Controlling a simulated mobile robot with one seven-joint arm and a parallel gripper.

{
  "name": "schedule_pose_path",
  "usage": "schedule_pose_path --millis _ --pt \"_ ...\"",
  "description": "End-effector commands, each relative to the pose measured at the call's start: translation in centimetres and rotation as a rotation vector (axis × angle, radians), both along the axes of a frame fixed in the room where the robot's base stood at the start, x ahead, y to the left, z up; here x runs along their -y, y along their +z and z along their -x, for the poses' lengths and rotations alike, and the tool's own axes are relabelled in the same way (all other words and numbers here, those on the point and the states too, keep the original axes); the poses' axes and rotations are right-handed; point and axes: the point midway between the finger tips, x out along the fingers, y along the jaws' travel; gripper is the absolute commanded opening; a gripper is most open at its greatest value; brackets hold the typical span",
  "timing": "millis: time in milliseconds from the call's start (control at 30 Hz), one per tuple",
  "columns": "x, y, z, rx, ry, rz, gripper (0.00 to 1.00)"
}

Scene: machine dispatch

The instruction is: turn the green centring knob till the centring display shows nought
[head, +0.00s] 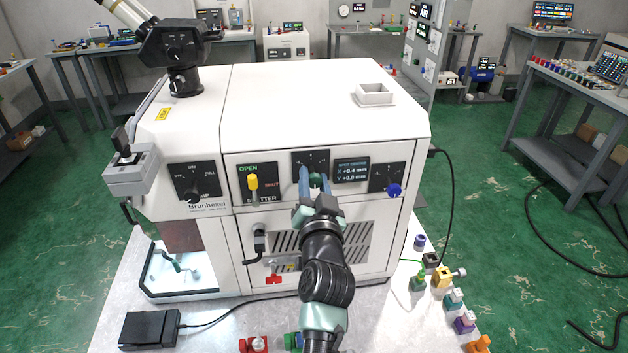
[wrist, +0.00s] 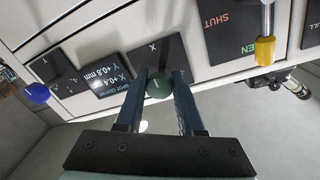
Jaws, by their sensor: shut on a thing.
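The green centring knob (wrist: 159,84) sits on a black panel marked X on the white machine front. It also shows in the head view (head: 316,181), partly hidden by my fingers. My gripper (wrist: 158,88) has its two fingers on either side of the knob, shut on it. It shows in the head view (head: 315,184) too, reaching up from below. The centring display (head: 352,171) is to the right of the knob and reads X +0.4 mm and Y +0.8 mm. It shows in the wrist view (wrist: 108,81), turned nearly upside down, with the same values.
A blue knob (head: 394,190) is right of the display. A yellow-tipped shutter lever (head: 252,184) at OPEN is left of the green knob. Below are a black handle (head: 258,240) and vent slots. Small coloured parts lie on the bench at right; a black pedal (head: 150,328) lies at front left.

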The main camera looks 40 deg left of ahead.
Motion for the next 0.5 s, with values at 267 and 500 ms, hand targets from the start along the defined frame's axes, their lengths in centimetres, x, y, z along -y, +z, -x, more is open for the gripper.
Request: schedule_pose_path --millis 267,500 --pt "-0.01 0.26 0.01 -0.144 0.000 -0.120 0.00" --pt "0.02 0.12 0.00 -0.304 -0.001 -0.258 0.00"
